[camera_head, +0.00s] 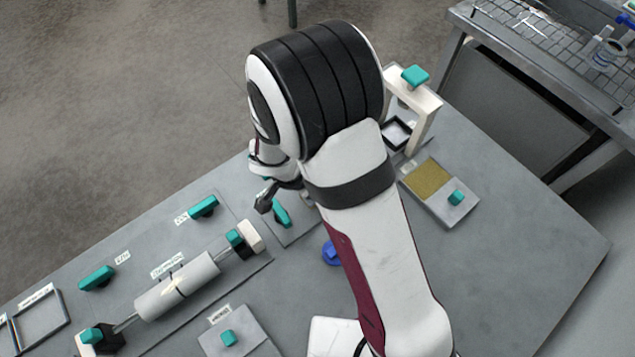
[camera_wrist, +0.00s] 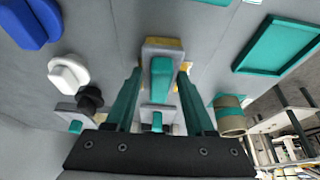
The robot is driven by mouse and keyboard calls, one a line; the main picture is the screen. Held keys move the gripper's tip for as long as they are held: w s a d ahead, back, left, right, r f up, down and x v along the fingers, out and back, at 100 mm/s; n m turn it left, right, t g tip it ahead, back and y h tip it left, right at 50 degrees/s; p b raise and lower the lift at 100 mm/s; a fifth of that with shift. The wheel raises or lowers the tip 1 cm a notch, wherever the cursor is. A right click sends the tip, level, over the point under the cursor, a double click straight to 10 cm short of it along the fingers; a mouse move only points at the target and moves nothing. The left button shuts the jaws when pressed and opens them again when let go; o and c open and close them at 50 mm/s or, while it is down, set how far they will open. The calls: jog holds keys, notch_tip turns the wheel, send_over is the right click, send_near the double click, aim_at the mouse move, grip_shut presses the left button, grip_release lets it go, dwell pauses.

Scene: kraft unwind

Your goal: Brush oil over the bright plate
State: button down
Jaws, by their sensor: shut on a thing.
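My gripper (camera_wrist: 159,72) shows in the wrist view with two teal fingers closed around a teal-handled grey block (camera_wrist: 163,43) with yellowish edges. I cannot tell whether this block is a brush. In the head view my arm hides most of the gripper and the held block. A grey plate with a gold-tan area (camera_head: 427,179) and a teal knob (camera_head: 456,198) lies right of my arm in the head view. I cannot tell for sure whether it is the bright plate. No oil can be made out.
A pale roller (camera_head: 177,286) lies at the lower left between end knobs. A white frame (camera_head: 427,115) stands behind my arm. A blue piece (camera_head: 330,253) sits left of my arm. In the wrist view are a teal tray (camera_wrist: 239,70) and a white knob (camera_wrist: 68,74).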

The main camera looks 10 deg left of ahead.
jog(key=shift+w+d, duration=2.6)
jog(key=shift+w, duration=0.2)
jog(key=shift+w+a, duration=0.3)
jog(key=shift+a, duration=0.3)
jog(key=shift+s+a, duration=1.3)
jog(key=shift+s, duration=0.15)
jog(key=shift+s+a, duration=1.25)
jog(key=shift+s, duration=0.15)
jog(key=shift+w+d, duration=0.1)
jog(key=shift+f, duration=0.1)
jog(key=shift+w+d, duration=2.7)
jog(key=shift+w, duration=0.05)
